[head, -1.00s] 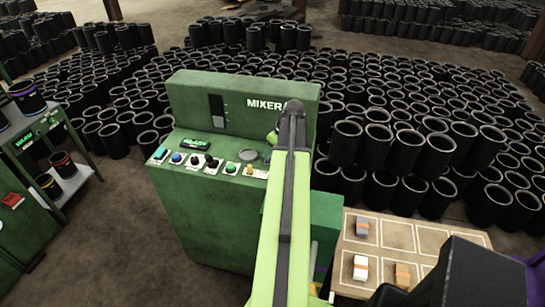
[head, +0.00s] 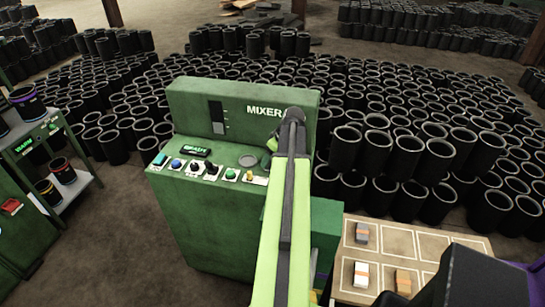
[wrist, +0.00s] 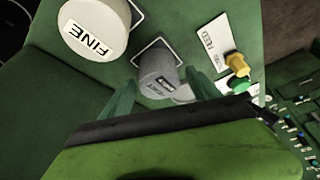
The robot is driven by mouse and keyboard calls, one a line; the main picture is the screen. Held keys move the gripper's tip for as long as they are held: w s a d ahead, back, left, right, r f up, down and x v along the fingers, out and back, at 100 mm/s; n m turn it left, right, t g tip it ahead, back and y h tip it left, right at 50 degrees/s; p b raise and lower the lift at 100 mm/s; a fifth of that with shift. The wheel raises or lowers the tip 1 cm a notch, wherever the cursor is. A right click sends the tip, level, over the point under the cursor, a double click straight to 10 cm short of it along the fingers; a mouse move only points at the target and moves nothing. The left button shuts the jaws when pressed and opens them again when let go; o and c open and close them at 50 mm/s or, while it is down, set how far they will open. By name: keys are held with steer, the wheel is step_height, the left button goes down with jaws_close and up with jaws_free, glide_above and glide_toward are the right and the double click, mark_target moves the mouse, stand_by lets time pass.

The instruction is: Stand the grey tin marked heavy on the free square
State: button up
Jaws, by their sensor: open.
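The grey tin (wrist: 158,72) stands on the green console in the wrist view, in a white-outlined square partly showing behind it. Its white label is upside down in this view and hard to read. My gripper (wrist: 160,82) is open, with one green finger on each side of the tin's lower part; I cannot tell whether they touch it. A white tin marked FINE (wrist: 95,28) stands at the upper left, with a white outline beside it. In the head view my arm covers most of this area. No empty square shows on the console.
A yellow knob (wrist: 235,58) and a green button (wrist: 238,84) sit close right of the grey tin. The mixer's upright panel (head: 240,105) rises behind the console. A board (head: 349,225) at right has outlined squares, some empty, some holding small blocks.

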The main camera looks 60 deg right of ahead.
steer(key=p+v, duration=1)
steer(key=v, duration=0.2)
steer(key=shift+f, duration=0.1)
steer(key=w+a+f+g+y, duration=0.1)
steer(key=w+a, duration=0.5)
steer(key=a, duration=0.4)
steer(key=w+a+n+g, duration=0.1)
steer(key=w+a, duration=0.6)
steer(key=a, duration=0.3)
steer(key=w+a+f+y, duration=0.1)
steer(key=w+a, duration=0.5)
steer(key=a, duration=0.4)
steer(key=a+g+h, duration=0.1)
steer(key=a+g, duration=0.1)
steer(key=a, duration=2.5)
steer(key=shift+w+a+n, duration=0.3)
steer(key=shift+w+a, duration=0.1)
steer(key=shift+w, duration=0.1)
steer(key=shift+r, duration=0.1)
